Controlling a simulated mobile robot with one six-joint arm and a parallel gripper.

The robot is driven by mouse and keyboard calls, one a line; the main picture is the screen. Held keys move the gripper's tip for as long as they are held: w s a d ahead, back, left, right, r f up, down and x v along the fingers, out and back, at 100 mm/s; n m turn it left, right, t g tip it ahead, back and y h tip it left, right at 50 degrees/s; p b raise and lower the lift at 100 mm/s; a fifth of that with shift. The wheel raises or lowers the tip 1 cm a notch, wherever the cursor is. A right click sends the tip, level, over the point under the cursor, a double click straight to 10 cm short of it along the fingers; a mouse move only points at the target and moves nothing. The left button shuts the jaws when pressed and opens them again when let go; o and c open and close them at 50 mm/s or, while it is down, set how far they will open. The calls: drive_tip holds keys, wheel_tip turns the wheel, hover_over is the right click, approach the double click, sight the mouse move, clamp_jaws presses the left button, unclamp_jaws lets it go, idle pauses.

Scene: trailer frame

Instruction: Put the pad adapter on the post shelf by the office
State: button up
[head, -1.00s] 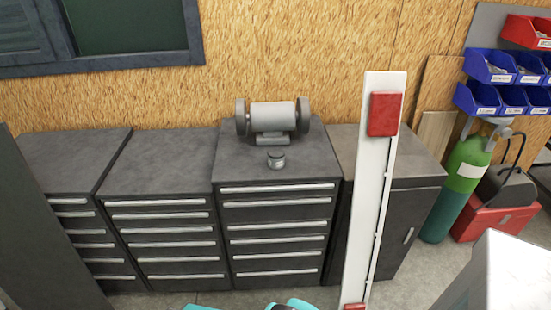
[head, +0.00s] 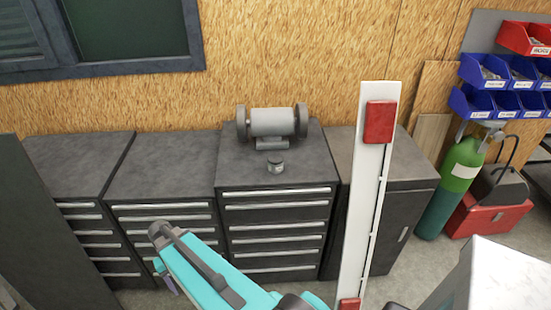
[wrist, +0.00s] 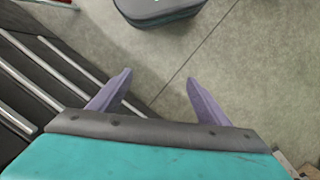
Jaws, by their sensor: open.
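A small grey round metal piece with a darker top, which looks like the pad adapter (head: 275,165), stands on top of the dark drawer cabinet (head: 235,178), in front of the bench grinder. My gripper (wrist: 160,77) is open and empty in the wrist view, with its two purple fingers apart over bare concrete floor. In the head view my teal arm rises in front of the drawer cabinets, left of and below the adapter; the fingers are mostly hidden there. I cannot make out a post shelf or an office sign.
A bench grinder (head: 272,122) sits behind the adapter. A white upright post with red blocks (head: 368,180) stands in front of the right cabinet (head: 412,165). A green gas cylinder (head: 450,185), a red case (head: 480,220) and blue bins (head: 495,103) are at right.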

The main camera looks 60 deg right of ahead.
drive_tip(key=w+d+r+m+t+p, duration=0.1)
drive_tip(key=w+d+r+p, duration=0.1)
drive_tip(key=w+d+r, duration=0.3)
drive_tip(key=d+r+m+p, duration=0.1)
drive_tip(key=d+r, duration=0.2)
drive_tip(key=r, duration=0.4)
drive_tip(key=w+d+r+m+t+p, duration=0.1)
drive_tip(key=w+d+r+p, duration=0.1)
drive_tip(key=w+d+r, duration=0.3)
wheel_tip(320, 180, up, 24)
drive_tip(key=m, duration=1.1)
hover_over(274, 157)
drive_tip(key=shift+t+h+p, duration=0.3)
drive_tip(key=shift+f+b, duration=2.3)
drive_tip(key=shift+f, duration=1.95)
